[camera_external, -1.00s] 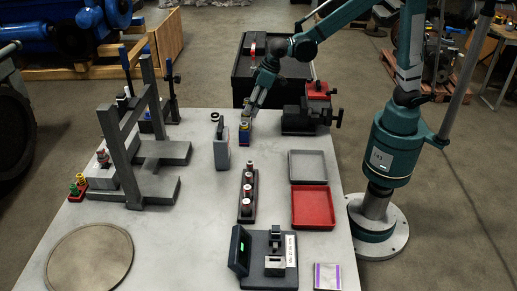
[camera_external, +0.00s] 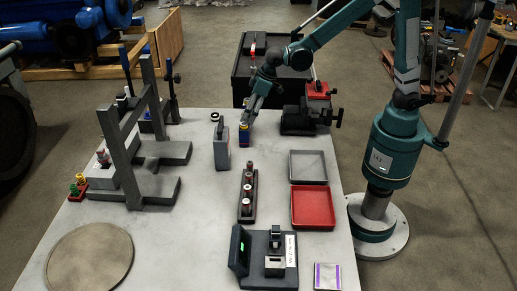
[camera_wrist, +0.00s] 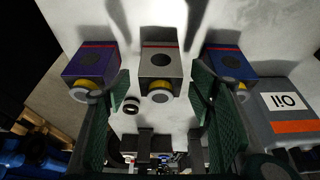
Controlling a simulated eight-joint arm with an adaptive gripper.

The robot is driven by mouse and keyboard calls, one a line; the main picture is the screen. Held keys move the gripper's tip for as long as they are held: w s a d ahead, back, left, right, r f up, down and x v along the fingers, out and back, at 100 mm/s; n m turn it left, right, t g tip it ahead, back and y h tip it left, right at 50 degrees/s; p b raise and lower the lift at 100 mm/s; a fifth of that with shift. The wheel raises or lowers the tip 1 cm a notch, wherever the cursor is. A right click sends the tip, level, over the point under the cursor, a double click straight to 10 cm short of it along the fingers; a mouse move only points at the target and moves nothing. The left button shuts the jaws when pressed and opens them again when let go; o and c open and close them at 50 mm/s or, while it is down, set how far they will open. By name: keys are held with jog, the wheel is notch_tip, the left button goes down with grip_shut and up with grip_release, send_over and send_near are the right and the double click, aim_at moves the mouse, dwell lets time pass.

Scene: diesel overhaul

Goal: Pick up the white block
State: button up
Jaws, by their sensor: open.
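The white block (camera_wrist: 160,64) stands in the middle of a row of three blocks in the wrist view. It has a dark round hole, a red stripe and a yellow ring at its lower side. My gripper (camera_wrist: 160,88) is open, with one green-padded finger on each side of the white block; I cannot tell whether either touches it. A purple block (camera_wrist: 90,62) is outside the left finger and a blue block (camera_wrist: 228,64) outside the right finger. In the external view my gripper (camera_external: 251,112) is low over the row at the back of the table, and the white block cannot be made out.
A grey box marked "OIL" (camera_wrist: 284,108) lies close to the right of the row. In the external view, a vise (camera_external: 298,122) is right of my gripper. A grey tray (camera_external: 308,167) and a red tray (camera_external: 313,207) lie nearer. A grey frame (camera_external: 133,150) is at left.

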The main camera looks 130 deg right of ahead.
jog(key=shift+b+x, duration=0.4)
jog(key=shift+x, duration=1.3)
jog(key=c, duration=1.3)
jog(key=shift+o, duration=0.2)
jog(key=shift+r, duration=0.15)
jog(key=shift+r+p, duration=1.3)
jog(key=shift+r, duration=3.55)
